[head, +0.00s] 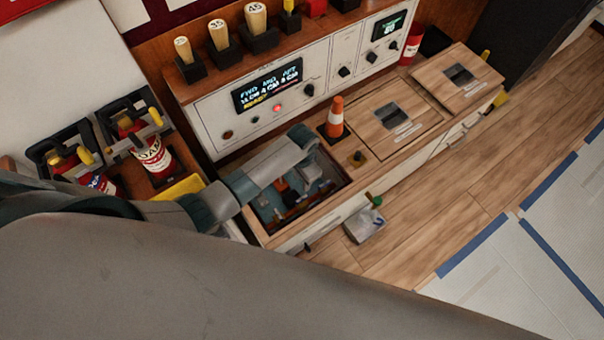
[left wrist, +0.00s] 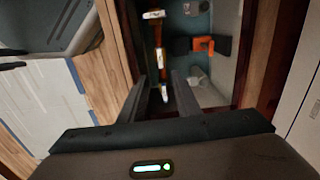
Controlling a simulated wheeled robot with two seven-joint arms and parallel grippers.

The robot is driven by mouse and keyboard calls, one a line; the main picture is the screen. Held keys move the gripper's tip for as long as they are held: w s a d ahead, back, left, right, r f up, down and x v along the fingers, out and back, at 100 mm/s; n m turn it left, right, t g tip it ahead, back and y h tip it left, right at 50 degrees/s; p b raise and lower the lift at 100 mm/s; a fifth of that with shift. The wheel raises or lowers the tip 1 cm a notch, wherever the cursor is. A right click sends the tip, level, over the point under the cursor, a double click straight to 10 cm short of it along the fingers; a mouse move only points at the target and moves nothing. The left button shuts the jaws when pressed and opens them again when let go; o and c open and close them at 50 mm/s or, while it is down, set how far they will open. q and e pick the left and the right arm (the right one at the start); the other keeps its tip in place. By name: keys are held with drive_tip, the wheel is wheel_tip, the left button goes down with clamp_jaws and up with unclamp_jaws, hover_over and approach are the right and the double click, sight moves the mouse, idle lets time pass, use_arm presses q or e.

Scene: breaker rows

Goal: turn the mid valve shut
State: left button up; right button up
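An open bay (head: 262,232) in the wooden bench holds the pipework. In the left wrist view a brown pipe (left wrist: 158,38) with several white tags runs up the bay. An orange piece (left wrist: 203,44) on a dark body lies to its right. I cannot tell which part is the mid valve; its handle may be hidden by the fingers. My left gripper (head: 309,182) reaches down into the bay from above. In the left wrist view its fingers (left wrist: 160,84) are apart, with the lowest tag (left wrist: 165,93) showing between them and no clear grip. My right gripper is not in view.
A lit panel (head: 268,85) stands behind the bay. Extinguisher-like red-and-white bottles (head: 153,158) stand left. A small box (head: 364,226) sits on the floor in front.

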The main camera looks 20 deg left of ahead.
use_arm(q)
drive_tip(key=shift+r, duration=1.2)
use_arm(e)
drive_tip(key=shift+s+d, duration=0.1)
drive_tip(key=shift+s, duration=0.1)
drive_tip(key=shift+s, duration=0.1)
